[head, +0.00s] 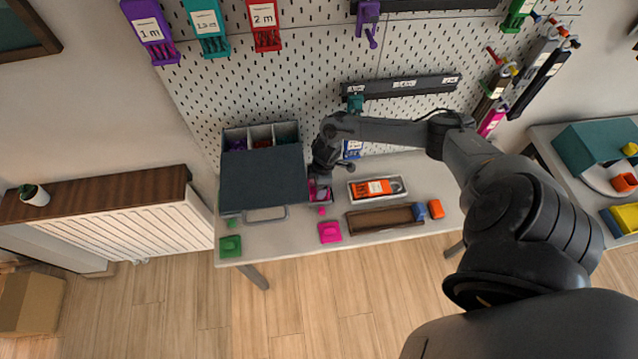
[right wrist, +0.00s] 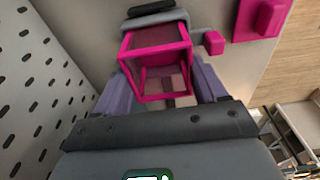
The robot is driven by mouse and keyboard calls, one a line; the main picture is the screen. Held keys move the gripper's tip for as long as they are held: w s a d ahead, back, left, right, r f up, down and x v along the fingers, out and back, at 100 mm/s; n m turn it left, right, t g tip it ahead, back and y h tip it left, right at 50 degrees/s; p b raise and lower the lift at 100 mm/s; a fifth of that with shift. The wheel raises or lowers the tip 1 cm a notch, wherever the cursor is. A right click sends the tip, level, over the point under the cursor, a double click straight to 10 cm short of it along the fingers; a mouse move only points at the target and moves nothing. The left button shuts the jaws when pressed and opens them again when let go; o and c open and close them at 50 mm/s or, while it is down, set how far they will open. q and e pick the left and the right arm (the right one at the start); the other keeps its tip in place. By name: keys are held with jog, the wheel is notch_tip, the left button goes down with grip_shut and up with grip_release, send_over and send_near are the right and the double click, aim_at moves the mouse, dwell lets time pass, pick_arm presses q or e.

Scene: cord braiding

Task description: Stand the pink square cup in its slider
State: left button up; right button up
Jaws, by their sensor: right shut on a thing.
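The pink square cup (right wrist: 155,50) is an open box with a pink rim, and in the right wrist view I look down into it. My right gripper (right wrist: 158,95) is shut on the cup, with a finger on each side. In the head view my right gripper (head: 320,180) is beside the dark cabinet, and the cup (head: 325,196) is partly hidden there. A grey edge (right wrist: 150,22) runs along the far side of the cup; I cannot tell whether it is the slider or whether the cup is seated in it. My left gripper is not in view.
A small pink block (head: 322,211) and a flat pink piece (head: 330,232) lie on the table nearby. A grey tray (head: 402,192) with an orange object and a brown tray (head: 365,222) are to the right. The dark cabinet (head: 262,180) is to the left. The pegboard (head: 310,80) rises behind.

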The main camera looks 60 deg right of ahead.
jog(key=shift+f, duration=0.2)
jog(key=o, duration=1.5)
jog(key=shift+r, duration=0.15)
jog(key=shift+s+d+r+p, duration=0.15)
jog(key=shift+s+r+p, duration=0.1)
jog(key=shift+r, duration=1.75)
jog(key=shift+s+d+r+p, duration=0.1)
jog(key=shift+r+p, duration=0.15)
jog(key=shift+r, duration=1.8)
jog(key=shift+s+d+r+p, duration=0.15)
jog(key=shift+s+r+p, duration=0.1)
jog(key=shift+r, duration=1.75)
